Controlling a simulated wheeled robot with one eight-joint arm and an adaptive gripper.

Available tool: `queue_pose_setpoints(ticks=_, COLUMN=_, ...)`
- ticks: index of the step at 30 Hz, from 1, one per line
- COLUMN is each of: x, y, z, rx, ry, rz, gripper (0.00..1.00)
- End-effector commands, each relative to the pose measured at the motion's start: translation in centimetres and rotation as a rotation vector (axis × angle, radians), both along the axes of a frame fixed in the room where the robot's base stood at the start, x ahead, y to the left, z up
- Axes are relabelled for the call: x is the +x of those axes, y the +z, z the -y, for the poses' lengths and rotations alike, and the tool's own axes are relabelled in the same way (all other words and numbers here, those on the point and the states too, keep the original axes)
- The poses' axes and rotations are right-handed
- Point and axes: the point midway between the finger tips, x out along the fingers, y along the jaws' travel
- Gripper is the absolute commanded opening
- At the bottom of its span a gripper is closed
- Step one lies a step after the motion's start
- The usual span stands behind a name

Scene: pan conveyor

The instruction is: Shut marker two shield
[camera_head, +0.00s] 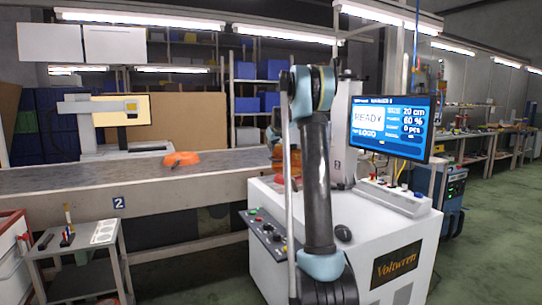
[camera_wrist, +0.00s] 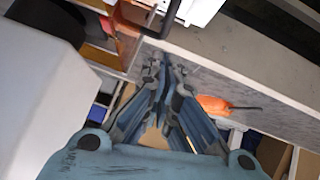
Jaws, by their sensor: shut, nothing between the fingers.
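My gripper (camera_wrist: 164,62) is shut and empty in the wrist view, its fingertips over the grey conveyor belt. Just beyond the fingertips, at the top, is a translucent orange-brown panel (camera_wrist: 129,22) with a dark bar handle (camera_wrist: 166,18) beside it, apart from the fingers. It looks like a shield; its exact position is unclear. In the head view, orange parts (camera_head: 292,160) show behind my arm, which hides much of them.
An orange pan (camera_head: 181,159) lies on the conveyor (camera_head: 60,180); it also shows in the wrist view (camera_wrist: 213,105). A white cabinet (camera_head: 395,262) with a control panel and blue screen (camera_head: 392,125) stands at the right. A small cart (camera_head: 83,240) is at lower left.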

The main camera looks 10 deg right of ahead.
Motion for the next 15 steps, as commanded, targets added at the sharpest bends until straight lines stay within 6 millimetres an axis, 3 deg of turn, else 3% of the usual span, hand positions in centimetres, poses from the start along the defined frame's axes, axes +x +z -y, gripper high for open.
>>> queue_pose_setpoints(ticks=9, x=-3.9, y=3.8, z=0.6, rx=0.001, ry=-0.002, rz=0.001, gripper=0.00)
queue_pose_setpoints(ticks=15, x=-5.4, y=5.4, z=0.8, rx=0.000, ry=-0.002, rz=0.002, gripper=0.00)
